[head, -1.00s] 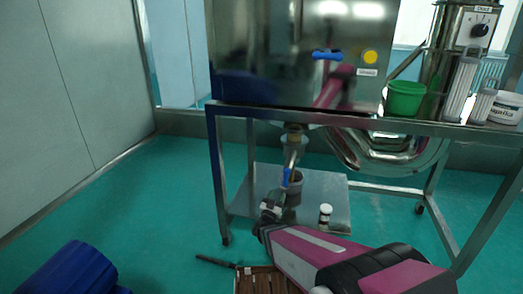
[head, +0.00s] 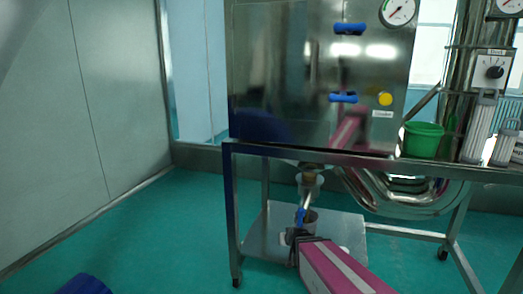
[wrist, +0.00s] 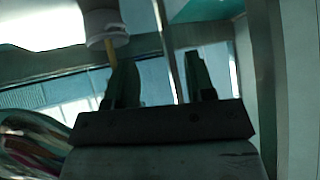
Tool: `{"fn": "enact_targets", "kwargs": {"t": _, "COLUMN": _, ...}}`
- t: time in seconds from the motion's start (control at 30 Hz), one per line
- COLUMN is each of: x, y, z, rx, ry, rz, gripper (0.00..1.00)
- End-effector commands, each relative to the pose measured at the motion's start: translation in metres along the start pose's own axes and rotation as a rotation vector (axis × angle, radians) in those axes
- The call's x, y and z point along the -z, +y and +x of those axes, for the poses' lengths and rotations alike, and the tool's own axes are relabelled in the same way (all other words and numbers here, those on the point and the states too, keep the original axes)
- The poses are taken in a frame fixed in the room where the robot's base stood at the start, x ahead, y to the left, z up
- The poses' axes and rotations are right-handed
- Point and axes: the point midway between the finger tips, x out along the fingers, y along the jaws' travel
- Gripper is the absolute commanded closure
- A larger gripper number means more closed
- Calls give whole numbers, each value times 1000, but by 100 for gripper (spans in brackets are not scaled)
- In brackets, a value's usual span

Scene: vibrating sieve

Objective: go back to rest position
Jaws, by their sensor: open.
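My gripper (head: 293,237) is at the end of my magenta arm in the head view, low in front of the steel table's lower shelf. It is beside and just below the blue-handled outlet pipe (head: 305,205). In the wrist view my gripper (wrist: 160,78) has its two dark fingers apart, with nothing visibly held between them. A pale outlet fitting (wrist: 106,25) hangs near the left finger. A thin upright metal bar shows behind the gap. I cannot tell whether the gripper touches the pipe.
A steel cabinet (head: 290,75) with blue handles stands on the steel table (head: 345,160). A green bucket (head: 423,140) stands right of it. Curved steel ducting (head: 400,198) hangs under the tabletop. A blue object (head: 83,285) is at the lower left.

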Motion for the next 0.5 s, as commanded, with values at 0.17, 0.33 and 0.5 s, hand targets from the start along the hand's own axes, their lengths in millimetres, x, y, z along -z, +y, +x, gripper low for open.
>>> {"fn": "enact_targets", "kwargs": {"t": 0.17, "x": -27, "y": 17, "z": -37, "rx": -9, "ry": -283, "rz": 14, "gripper": 51}}
{"fn": "enact_targets", "kwargs": {"t": 0.33, "x": -51, "y": 37, "z": -80, "rx": -57, "ry": -542, "rz": 41, "gripper": 51}}
{"fn": "enact_targets", "kwargs": {"t": 0.5, "x": -66, "y": 50, "z": -114, "rx": -110, "ry": -721, "rz": 70, "gripper": 51}}
